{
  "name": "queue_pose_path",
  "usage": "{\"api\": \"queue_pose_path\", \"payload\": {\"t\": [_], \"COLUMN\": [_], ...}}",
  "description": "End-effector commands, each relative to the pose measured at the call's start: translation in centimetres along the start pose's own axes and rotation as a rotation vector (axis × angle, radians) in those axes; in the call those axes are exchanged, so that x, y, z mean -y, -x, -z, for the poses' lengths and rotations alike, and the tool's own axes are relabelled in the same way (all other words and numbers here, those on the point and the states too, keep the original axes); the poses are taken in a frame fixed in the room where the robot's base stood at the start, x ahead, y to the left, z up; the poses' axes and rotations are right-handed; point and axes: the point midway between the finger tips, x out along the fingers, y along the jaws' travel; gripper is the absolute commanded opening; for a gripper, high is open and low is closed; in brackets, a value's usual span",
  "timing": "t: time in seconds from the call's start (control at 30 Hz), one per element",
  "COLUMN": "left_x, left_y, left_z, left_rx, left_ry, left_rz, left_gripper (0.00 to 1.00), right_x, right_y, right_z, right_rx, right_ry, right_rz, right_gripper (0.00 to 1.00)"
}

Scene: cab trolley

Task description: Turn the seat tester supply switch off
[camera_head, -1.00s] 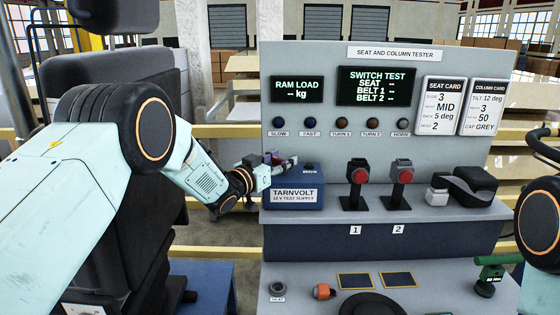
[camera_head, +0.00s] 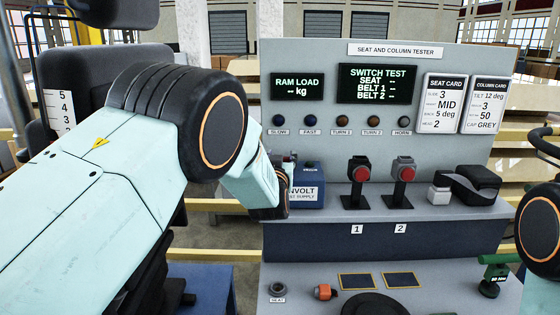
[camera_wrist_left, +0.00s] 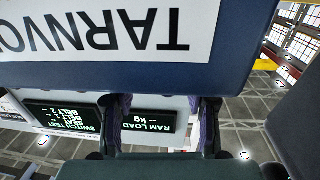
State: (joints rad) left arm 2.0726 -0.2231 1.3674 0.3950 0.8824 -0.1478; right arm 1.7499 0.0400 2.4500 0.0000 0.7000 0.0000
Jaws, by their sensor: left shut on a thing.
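The seat tester supply is a dark blue box (camera_head: 308,183) labelled TARNVOLT, on the left end of the tester's ledge. My left forearm and wrist cover its left part in the head view. In the left wrist view, the box (camera_wrist_left: 235,45) fills the top, its label upside down. My left gripper (camera_wrist_left: 163,108) has its two fingers at the edge of the box top. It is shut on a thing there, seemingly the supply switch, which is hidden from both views. A small dark knob (camera_head: 310,164) shows on the box top. My right gripper is out of view.
Two red-button levers (camera_head: 359,174) (camera_head: 402,172) stand right of the box, with a black strap (camera_head: 473,184) beyond. The tester panel (camera_head: 330,55) rises behind. A seat (camera_head: 85,75) is at the left. An orange knob (camera_head: 323,292) sits on the lower shelf.

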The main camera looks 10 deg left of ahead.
Motion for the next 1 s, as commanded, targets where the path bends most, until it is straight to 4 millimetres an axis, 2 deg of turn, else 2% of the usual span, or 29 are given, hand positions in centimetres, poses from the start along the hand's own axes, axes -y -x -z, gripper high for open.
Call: {"api": "queue_pose_path", "payload": {"t": [0.3, 0.83, 0.87, 1.0], "left_x": [-0.08, 0.02, 0.03, 0.03], "left_y": [0.02, 0.00, 0.00, -0.01], "left_z": [-0.17, -0.13, -0.12, -0.10], "left_rx": [0.003, 0.002, 0.002, 0.002], "left_ry": [-0.001, 0.000, 0.000, 0.000], "left_rz": [0.089, 0.108, 0.108, 0.108], "left_gripper": [0.17, 0.17, 0.49, 0.61], "right_x": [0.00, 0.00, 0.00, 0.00], "right_y": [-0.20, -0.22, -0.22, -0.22], "right_z": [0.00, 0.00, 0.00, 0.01], "right_rx": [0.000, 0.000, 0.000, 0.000], "right_ry": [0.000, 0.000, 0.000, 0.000], "right_rz": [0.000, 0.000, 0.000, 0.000], "right_gripper": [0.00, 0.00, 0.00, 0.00]}}
